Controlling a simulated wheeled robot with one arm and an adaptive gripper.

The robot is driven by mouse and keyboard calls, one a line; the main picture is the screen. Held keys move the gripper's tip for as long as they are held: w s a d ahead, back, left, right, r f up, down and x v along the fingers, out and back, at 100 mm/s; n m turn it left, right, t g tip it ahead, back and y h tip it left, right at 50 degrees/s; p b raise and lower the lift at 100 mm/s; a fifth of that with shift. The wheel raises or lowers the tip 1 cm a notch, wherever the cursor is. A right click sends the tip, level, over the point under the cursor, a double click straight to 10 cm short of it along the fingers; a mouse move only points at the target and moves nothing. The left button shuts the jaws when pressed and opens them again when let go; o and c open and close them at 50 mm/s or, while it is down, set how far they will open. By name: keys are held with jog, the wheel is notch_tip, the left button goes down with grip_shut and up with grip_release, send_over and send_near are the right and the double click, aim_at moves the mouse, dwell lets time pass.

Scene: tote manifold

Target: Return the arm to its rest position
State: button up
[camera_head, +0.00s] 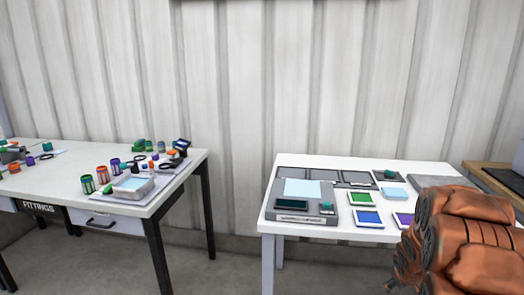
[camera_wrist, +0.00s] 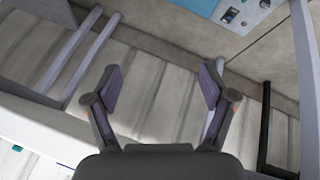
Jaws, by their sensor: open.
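My gripper (camera_wrist: 160,90) is open and empty in the wrist view. Its two dark fingers are spread wide, with the ribbed grey wall and table legs behind them. Nothing is between the fingers. In the head view, part of my copper-coloured arm (camera_head: 462,240) is at the lower right, in front of the right table's right end. The gripper itself does not show in the head view.
A white table (camera_head: 290,165) at the right holds a grey fixture (camera_head: 303,217), several coloured tiles and a grey slab. A left table (camera_head: 60,170) carries several small jars and a tray. A floor gap separates the two tables. A wooden-edged bench (camera_head: 480,172) stands far right.

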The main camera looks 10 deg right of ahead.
jog(key=s+a+r+g+p, duration=0.2)
jog(key=s+a+r+p, duration=0.25)
jog(key=a+r, duration=0.55)
jog(key=s+a+r+g+y+p, duration=0.2)
jog(key=s+a+r+p, duration=0.3)
jog(key=s+a+r, duration=0.5)
jog(key=s+a+r+g+y+p, duration=0.2)
jog(key=s+a+r+p, duration=0.4)
jog(key=s+a+r, duration=0.5)
jog(key=s+a, duration=0.4)
jog(key=s, duration=0.2)
jog(key=shift+g+p, duration=0.3)
jog(key=shift+s+r, duration=0.1)
